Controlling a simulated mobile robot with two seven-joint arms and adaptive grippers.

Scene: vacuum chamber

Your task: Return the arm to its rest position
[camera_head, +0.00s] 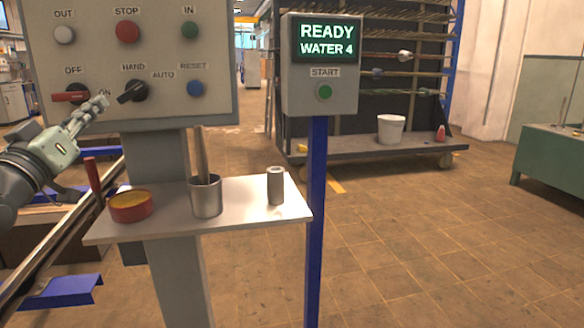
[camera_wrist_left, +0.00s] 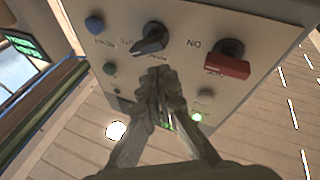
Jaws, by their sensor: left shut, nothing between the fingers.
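My left gripper (camera_head: 101,104) comes in from the left in the head view, its fingers closed together and empty, in front of the lower left of the grey control panel (camera_head: 180,55). Its tips appear between the red OFF/ON switch (camera_head: 71,96) and the black HAND/AUTO knob (camera_head: 132,91). In the left wrist view the closed fingers (camera_wrist_left: 158,82) point at the panel, just below the black knob (camera_wrist_left: 153,40), with the red switch (camera_wrist_left: 228,64) to the right. Whether the tips touch the panel cannot be told. My right gripper is not in view.
Below the panel a shelf (camera_head: 240,222) holds a red tin (camera_head: 131,206), a metal cup (camera_head: 206,198) with a stick, and a grey cylinder (camera_head: 275,187). A READY display box (camera_head: 322,65) stands on a blue post (camera_head: 316,190). Floor to the right is clear.

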